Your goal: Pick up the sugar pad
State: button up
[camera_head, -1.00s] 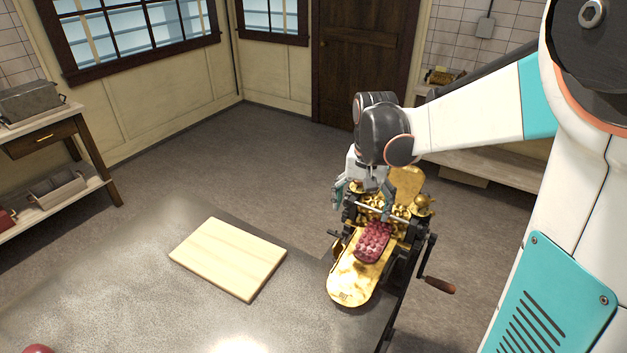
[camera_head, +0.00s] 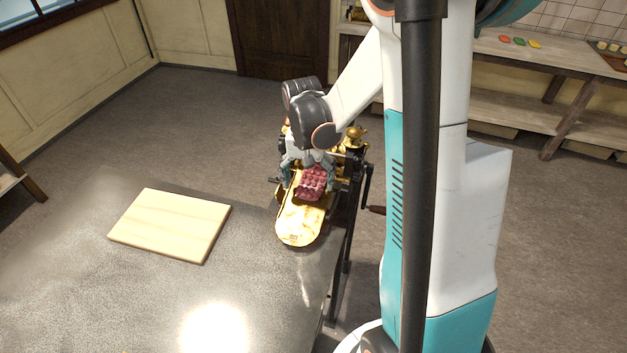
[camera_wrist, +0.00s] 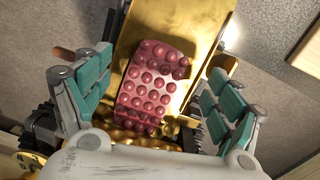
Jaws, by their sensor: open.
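The sugar pad (camera_head: 311,183) is a dark pink slab covered in round bumps. It lies on the golden chute (camera_head: 299,222) of the brass roller machine. In the wrist view the pad (camera_wrist: 153,88) lies between the two teal-padded fingers of my gripper (camera_wrist: 155,95), with a gap on each side. My gripper (camera_head: 308,168) is open over the machine's rollers, at the pad's far end. The pad's near edge in the wrist view sits by the golden rollers (camera_wrist: 140,137), partly hidden by my gripper's palm.
A pale wooden board (camera_head: 170,225) lies on the grey table (camera_head: 110,300) left of the machine. A crank handle (camera_head: 366,190) sticks out at the machine's right. A wooden shelf (camera_head: 520,62) with small coloured pieces stands at the back right.

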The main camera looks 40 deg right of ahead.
aim_at(310, 191)
notch_tip(310, 191, down, 3)
jog(key=shift+s+d+f, duration=0.1)
jog(key=shift+d+f, duration=0.05)
jog(key=shift+f, duration=0.05)
jog(key=shift+r, duration=0.1)
grip_shut()
